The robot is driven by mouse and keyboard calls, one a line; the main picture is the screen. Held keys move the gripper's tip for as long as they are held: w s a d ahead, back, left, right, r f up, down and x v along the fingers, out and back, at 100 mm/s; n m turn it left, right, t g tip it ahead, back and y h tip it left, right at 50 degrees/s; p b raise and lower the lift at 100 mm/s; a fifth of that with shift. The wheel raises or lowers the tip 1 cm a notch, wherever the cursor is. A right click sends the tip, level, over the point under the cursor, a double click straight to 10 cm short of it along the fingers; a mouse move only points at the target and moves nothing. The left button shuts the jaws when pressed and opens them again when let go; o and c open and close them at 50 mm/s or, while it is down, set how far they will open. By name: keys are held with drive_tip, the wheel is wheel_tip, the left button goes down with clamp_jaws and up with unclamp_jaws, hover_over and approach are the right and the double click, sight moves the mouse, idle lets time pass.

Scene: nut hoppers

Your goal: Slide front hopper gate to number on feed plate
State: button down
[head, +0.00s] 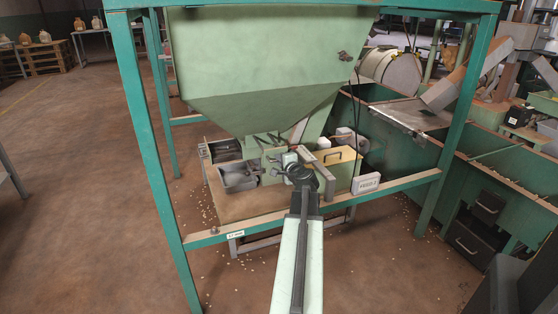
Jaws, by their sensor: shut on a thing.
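The pale green hopper (262,75) hangs in a teal frame and narrows to an outlet low in the middle. My gripper (289,159) is at the front of that outlet, at the end of my pale arm reaching up from below. It is shut on a small part there, which looks like the front gate's handle. The dark wrist and the jaws hide most of the gate, so its position cannot be read. I cannot tell which surface is the feed plate, and no gate number is readable.
The teal front rail (400,179) crosses below my gripper, and a frame post (150,130) stands to the left. A grey open bin (238,177) and a yellow-topped box (338,160) flank the outlet. Green troughs (405,150) crowd the right. The brown floor at left is open.

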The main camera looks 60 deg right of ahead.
drive_tip(key=v, duration=0.2)
drive_tip(key=f+v, duration=0.1)
drive_tip(key=v, duration=0.1)
drive_tip(key=shift+s+a+r, duration=0.1)
drive_tip(key=shift+s, duration=0.05)
drive_tip(key=c, duration=1.5)
unclamp_jaws()
drive_tip(key=shift+c, duration=0.2)
